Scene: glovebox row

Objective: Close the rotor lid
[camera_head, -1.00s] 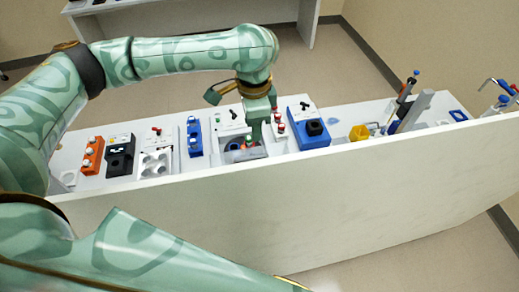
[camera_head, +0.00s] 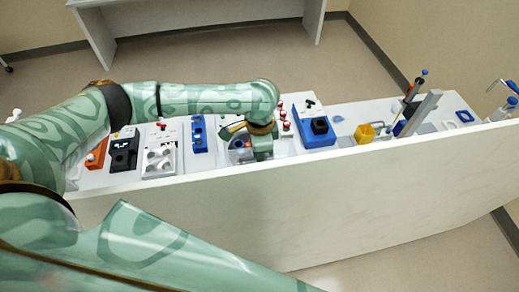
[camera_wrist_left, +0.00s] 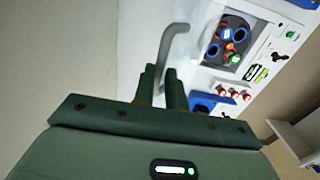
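In the left wrist view, the round dark rotor well (camera_wrist_left: 228,42) lies open in a white housing, with blue, orange and green pieces inside. A bent grey bar (camera_wrist_left: 176,40), perhaps the lid's handle or edge, runs down between the fingers of my left gripper (camera_wrist_left: 160,80). The fingers are close together around it; whether they press on it cannot be told. In the head view my left gripper (camera_head: 262,154) is beside the rotor unit (camera_head: 239,144), and its fingertips are hidden by the bench's front wall. No separate lid can be made out. My right gripper does not show.
Left of the rotor are a blue rack (camera_head: 198,135), a white block with wells (camera_head: 159,161) and a black device (camera_head: 123,152). Right are red-capped vials (camera_head: 287,126), a blue unit (camera_head: 319,130) and a yellow container (camera_head: 365,133). The white front wall (camera_head: 300,190) borders the bench.

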